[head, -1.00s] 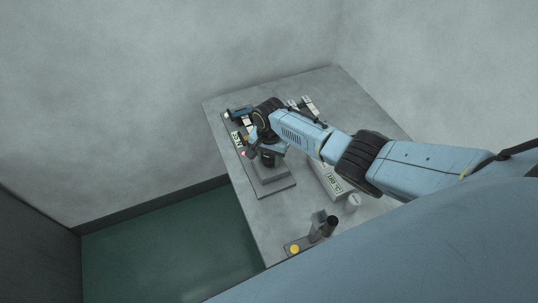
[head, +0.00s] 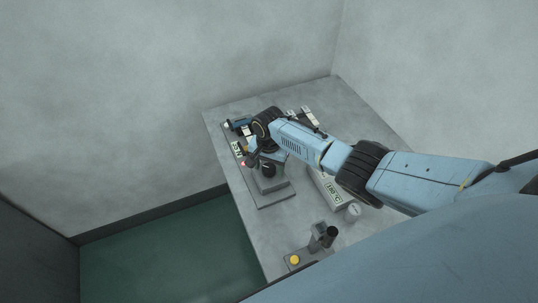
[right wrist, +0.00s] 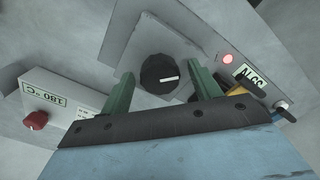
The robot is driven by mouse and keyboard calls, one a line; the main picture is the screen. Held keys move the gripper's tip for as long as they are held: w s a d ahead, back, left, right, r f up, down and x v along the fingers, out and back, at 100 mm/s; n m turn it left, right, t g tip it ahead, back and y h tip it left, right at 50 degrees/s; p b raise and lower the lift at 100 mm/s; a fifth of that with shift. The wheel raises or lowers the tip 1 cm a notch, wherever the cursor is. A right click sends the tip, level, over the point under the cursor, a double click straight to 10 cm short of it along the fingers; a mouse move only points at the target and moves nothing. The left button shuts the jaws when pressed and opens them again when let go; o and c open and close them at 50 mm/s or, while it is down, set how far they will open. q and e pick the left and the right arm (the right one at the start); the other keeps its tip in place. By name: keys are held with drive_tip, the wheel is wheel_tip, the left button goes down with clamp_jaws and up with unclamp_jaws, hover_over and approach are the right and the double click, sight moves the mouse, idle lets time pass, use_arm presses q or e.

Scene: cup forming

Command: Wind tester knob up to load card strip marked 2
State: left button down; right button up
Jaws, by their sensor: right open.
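The tester's black knob (right wrist: 158,73), with a white line on its face, sits on a grey block (right wrist: 125,45). My right gripper (right wrist: 161,84) is open, its two green fingers on either side of the knob with gaps showing. In the head view my right gripper (head: 260,157) is over the grey tester (head: 277,196), partly hidden by its own arm. The tester's display (head: 237,150) also shows in the right wrist view (right wrist: 249,75) beside a lit red lamp (right wrist: 228,59); its figures are hard to read. I cannot make out a strip marked 2. My left gripper is not in view.
A white box (head: 330,187) reading 180 °C has a red knob (right wrist: 36,120) in the right wrist view. A dark cylinder stand with a yellow button (head: 295,259) is near the front edge. Small pale pieces (head: 308,112) lie at the back. The table's right back is clear.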

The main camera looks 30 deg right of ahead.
sight(269, 167)
wheel_tip(269, 167, up, 13)
drive_tip(key=p, duration=0.2)
drive_tip(key=shift+f, duration=0.15)
idle(1.7)
wheel_tip(269, 167, down, 12)
drive_tip(key=shift+b, duration=1.05)
drive_tip(key=shift+f+b, duration=0.3)
drive_tip(key=shift+f, duration=0.45)
drive_tip(key=shift+r, duration=0.15)
